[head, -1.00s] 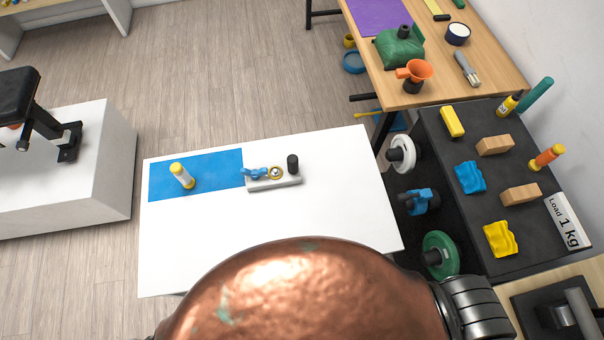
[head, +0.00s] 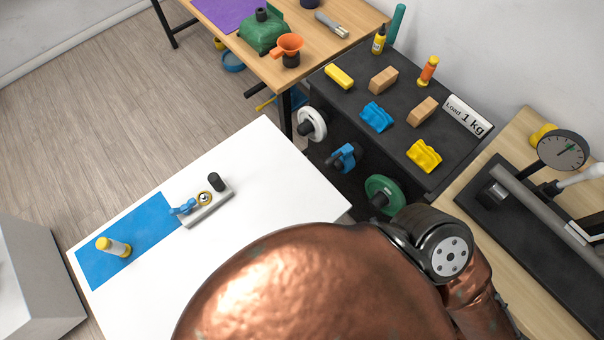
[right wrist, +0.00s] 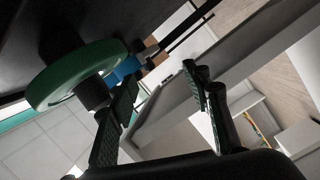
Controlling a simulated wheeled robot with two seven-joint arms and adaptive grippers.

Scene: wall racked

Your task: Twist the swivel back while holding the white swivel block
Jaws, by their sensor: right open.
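The white swivel block (head: 208,206) lies on the white table beside the blue mat's right end. It carries a blue swivel handle (head: 184,207), a brass-coloured ring (head: 205,198) and an upright black knob (head: 216,182). My right gripper (right wrist: 165,85) is open and empty in the right wrist view, with its two dark green fingers apart. It is near the green weight disc and away from the block. My right arm shows at the lower right in the head view, its gripper hidden. My left gripper is not in view.
The white table (head: 282,165) is mostly clear. A black rack with a green disc (head: 383,194) and a white disc (head: 312,124) stands to its right. A wooden bench with a gauge (head: 562,150) is farther right.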

